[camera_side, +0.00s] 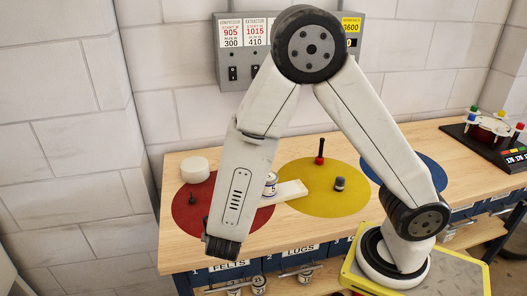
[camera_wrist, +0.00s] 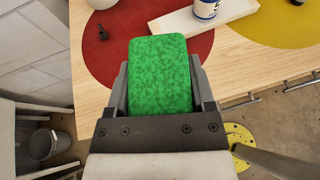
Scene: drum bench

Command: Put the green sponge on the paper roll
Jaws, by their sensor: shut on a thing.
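The green sponge (camera_wrist: 160,75) is between the two fingers of my gripper (camera_wrist: 160,85) in the wrist view, and the gripper is shut on it. The sponge does not show in the side view, where my wrist end (camera_side: 224,245) is in front of the bench's front edge. The paper roll looks like the short white cylinder (camera_side: 194,169) at the back left of the bench, at the edge of the red disc. Part of a white thing (camera_wrist: 102,4), likely the roll, shows at the top of the wrist view. The sponge and the roll are apart.
The red disc (camera_side: 187,222) carries a small dark fitting (camera_side: 192,199). A control box (camera_side: 290,70) hangs behind.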

